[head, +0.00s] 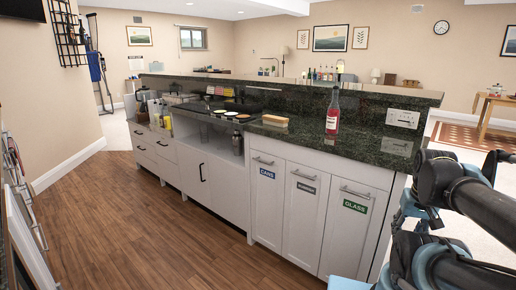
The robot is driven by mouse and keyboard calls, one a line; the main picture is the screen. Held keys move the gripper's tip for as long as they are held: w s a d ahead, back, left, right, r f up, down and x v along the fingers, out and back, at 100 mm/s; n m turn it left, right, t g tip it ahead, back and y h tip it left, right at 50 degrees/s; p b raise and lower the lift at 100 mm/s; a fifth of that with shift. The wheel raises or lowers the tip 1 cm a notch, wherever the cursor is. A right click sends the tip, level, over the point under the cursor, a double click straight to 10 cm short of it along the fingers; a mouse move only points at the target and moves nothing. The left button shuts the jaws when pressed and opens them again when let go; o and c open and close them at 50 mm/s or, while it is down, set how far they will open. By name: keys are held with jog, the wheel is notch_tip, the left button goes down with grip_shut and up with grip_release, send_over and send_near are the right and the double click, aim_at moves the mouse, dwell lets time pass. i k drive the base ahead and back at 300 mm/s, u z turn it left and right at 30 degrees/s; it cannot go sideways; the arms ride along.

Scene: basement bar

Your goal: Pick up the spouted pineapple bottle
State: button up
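A bottle with pinkish-red contents and a dark, narrow top (332,112) stands upright on the dark green granite counter (365,140), near its right end. It is the only tall bottle on this near part of the counter. I cannot make out a pineapple label or a spout at this size. My arm shows at the right edge, to the right of the counter's end, apart from the bottle. I cannot make out my gripper in this view.
A tan block (275,121) lies left of the bottle. A raised granite ledge (300,91) runs behind it, with a white outlet plate (402,118) on the right. White cabinets (300,190) front the counter. The wood floor (130,225) is clear at left.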

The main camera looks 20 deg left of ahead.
aim_at(167, 117)
jog(key=u, duration=1.7)
